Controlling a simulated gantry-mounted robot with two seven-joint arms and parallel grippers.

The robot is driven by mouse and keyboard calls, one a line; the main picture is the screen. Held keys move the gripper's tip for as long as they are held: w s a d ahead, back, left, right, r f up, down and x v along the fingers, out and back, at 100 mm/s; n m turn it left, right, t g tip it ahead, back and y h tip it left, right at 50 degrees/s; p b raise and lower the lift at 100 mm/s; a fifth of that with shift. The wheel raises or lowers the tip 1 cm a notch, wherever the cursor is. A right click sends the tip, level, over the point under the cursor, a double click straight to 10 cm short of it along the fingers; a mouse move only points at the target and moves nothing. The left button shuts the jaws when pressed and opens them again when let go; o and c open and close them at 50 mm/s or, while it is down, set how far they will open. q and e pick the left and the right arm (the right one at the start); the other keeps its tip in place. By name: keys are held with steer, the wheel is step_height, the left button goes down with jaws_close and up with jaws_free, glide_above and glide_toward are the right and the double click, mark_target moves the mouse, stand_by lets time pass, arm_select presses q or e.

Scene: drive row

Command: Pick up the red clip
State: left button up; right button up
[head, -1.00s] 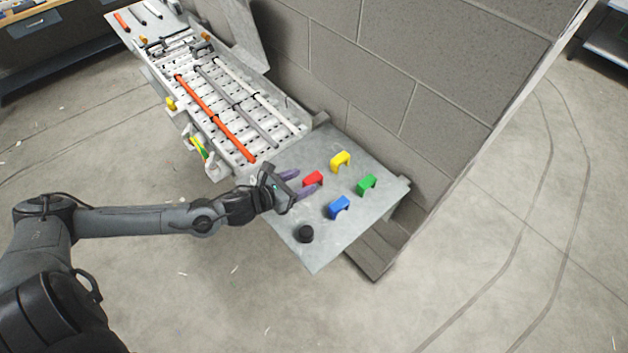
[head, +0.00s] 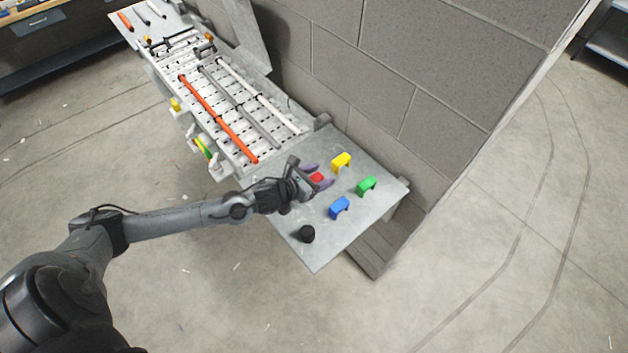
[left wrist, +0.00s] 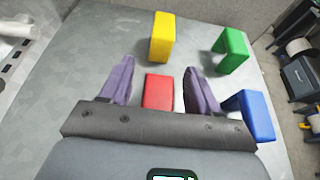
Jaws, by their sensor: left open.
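The red clip (head: 318,177) lies on the grey metal shelf (head: 330,240). My left gripper (head: 321,175) is open, with its purple fingers on either side of the clip. In the left wrist view the red clip (left wrist: 158,92) shows between the two fingertips of the left gripper (left wrist: 160,78), with a gap to each finger. The near part of the clip is hidden behind the gripper's palm. My right gripper is not in view.
A yellow clip (head: 341,160), a green clip (head: 366,186) and a blue clip (head: 339,207) stand close by on the shelf. A block wall (head: 380,80) rises behind. A perforated tray with coloured rods (head: 228,103) adjoins on the left.

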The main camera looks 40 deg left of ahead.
arm_select(q)
steer(key=c, duration=1)
steer(key=shift+c, duration=0.2)
steer(key=shift+r, duration=0.15)
